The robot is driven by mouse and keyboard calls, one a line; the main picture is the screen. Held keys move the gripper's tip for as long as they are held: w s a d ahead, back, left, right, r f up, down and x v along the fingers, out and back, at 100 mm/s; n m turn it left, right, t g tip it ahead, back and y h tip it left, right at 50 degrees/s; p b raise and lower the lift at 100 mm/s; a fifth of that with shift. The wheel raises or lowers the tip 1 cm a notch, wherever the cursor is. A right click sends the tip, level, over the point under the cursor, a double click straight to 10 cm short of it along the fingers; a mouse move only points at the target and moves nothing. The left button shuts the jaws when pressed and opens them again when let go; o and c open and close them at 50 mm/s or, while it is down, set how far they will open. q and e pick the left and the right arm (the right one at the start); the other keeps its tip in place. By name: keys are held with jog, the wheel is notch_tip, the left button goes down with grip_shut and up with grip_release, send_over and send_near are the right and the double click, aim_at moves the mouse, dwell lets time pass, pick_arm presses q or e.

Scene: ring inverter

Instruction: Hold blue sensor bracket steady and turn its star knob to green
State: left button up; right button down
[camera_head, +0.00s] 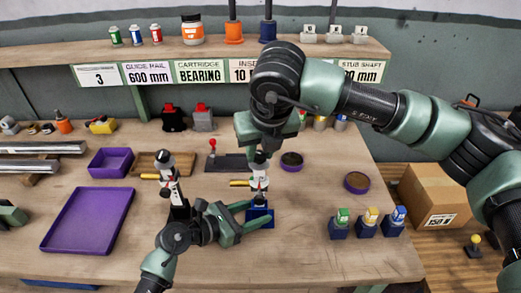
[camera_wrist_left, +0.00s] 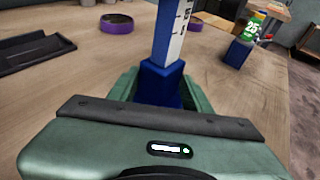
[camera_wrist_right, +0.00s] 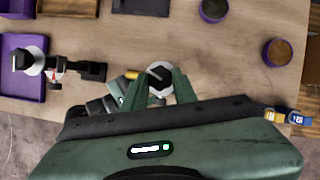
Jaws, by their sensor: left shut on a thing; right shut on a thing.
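The blue sensor bracket (camera_head: 261,218) stands upright on the bench, with a white scaled post above its blue base. In the left wrist view its blue lower part (camera_wrist_left: 163,82) is between my left fingers. My left gripper (camera_head: 246,214) is shut on this lower part. My right gripper (camera_head: 259,151) comes from above and is shut on the star knob (camera_wrist_right: 159,76) at the top of the post. The knob is partly hidden by the fingers. A red mark shows on the post; I cannot tell the knob's setting.
A similar bracket with a black base (camera_head: 178,212) stands to the left. A purple tray (camera_head: 48,238) lies at far left. Small blue-based blocks (camera_head: 367,230) stand at right. Round purple dishes (camera_head: 356,190) lie behind. A shelf (camera_head: 100,52) runs along the back.

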jog(key=c, duration=1.1)
grip_release()
jog(key=v, duration=1.2)
pick_arm(q)
jog(key=o, duration=1.5)
jog(key=shift+c, duration=0.2)
